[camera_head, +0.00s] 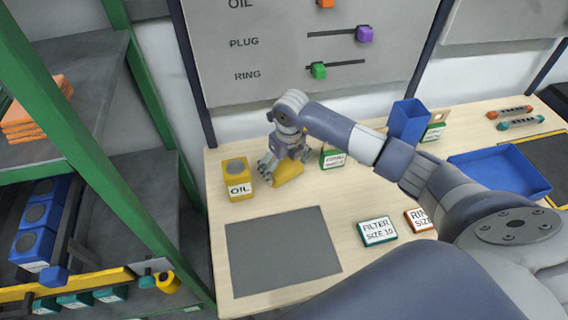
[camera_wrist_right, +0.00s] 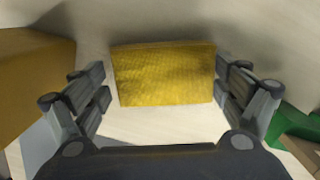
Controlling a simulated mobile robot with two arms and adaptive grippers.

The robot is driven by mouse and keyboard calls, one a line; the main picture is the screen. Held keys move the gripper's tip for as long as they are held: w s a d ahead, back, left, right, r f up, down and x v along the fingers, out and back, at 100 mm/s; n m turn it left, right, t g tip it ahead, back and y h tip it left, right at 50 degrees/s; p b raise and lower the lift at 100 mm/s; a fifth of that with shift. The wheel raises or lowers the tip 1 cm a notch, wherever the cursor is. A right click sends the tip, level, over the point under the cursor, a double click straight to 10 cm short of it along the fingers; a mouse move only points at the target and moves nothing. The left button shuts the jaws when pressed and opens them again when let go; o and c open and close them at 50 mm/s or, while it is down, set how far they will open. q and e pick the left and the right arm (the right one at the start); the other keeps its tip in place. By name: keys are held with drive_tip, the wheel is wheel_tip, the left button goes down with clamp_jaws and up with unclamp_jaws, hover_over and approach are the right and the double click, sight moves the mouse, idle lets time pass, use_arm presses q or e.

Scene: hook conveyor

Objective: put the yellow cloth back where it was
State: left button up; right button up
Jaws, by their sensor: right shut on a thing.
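The yellow cloth (camera_head: 289,174) is a flat, folded, textured rectangle at the back left of the workbench, just right of the yellow OIL box (camera_head: 238,181). It also shows in the right wrist view (camera_wrist_right: 165,76). My right gripper (camera_head: 284,162) points down over it and is shut on it, with one finger at each side edge. The cloth is at or close above the tabletop; I cannot tell whether it touches. My left gripper is not in view.
A grey mat (camera_head: 282,250) lies bare in front. A green-edged box (camera_head: 333,158) stands close right of the gripper. A blue bin (camera_head: 408,121), a blue tray (camera_head: 500,173) and a FILTER box (camera_head: 378,231) are further right. A green-framed shelf (camera_head: 112,170) borders the left.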

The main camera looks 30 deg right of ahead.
sight(287, 171)
drive_tip(key=shift+f, duration=0.1)
drive_tip(key=o, duration=0.7)
drive_tip(key=shift+f, duration=0.1)
drive_tip(key=shift+o, duration=0.7)
drive_tip(key=shift+r, duration=0.2)
wheel_tip(287, 171, up, 12)
drive_tip(key=s+b, duration=0.1)
drive_tip(key=b, duration=0.2)
drive_tip(key=shift+s, duration=0.25)
